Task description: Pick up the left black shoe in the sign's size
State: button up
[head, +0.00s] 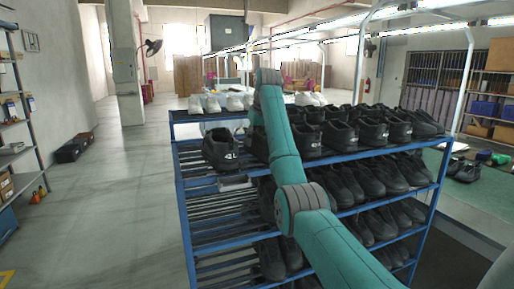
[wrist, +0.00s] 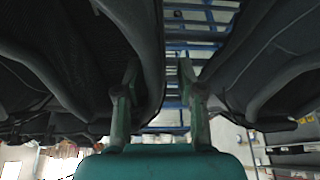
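A blue rack (head: 185,215) holds several black shoes. One black shoe (head: 220,150) with a small white mark stands alone at the left of its upper shelf. More black shoes (head: 340,135) stand right of my arm. In the wrist view, my gripper (wrist: 158,68) is open, its fingers apart. A large black shoe (wrist: 90,50) is at its left and another (wrist: 270,60) at its right. The left shoe's edge shows between the fingers; I cannot tell whether they touch it. My arm hides the gripper in the head view. No readable size sign is visible.
White shoes (head: 225,102) stand along the rack's back. A small pale block (head: 234,182) lies below the lone shoe. Open floor (head: 125,200) lies left of the rack, with a shelf (head: 22,125) at the far left. More shoes fill the lower shelves.

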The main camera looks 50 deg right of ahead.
jog(key=shift+w+d+f, duration=0.1)
jog(key=shift+f, duration=0.15)
grip_shut()
jog(key=shift+r, duration=0.15)
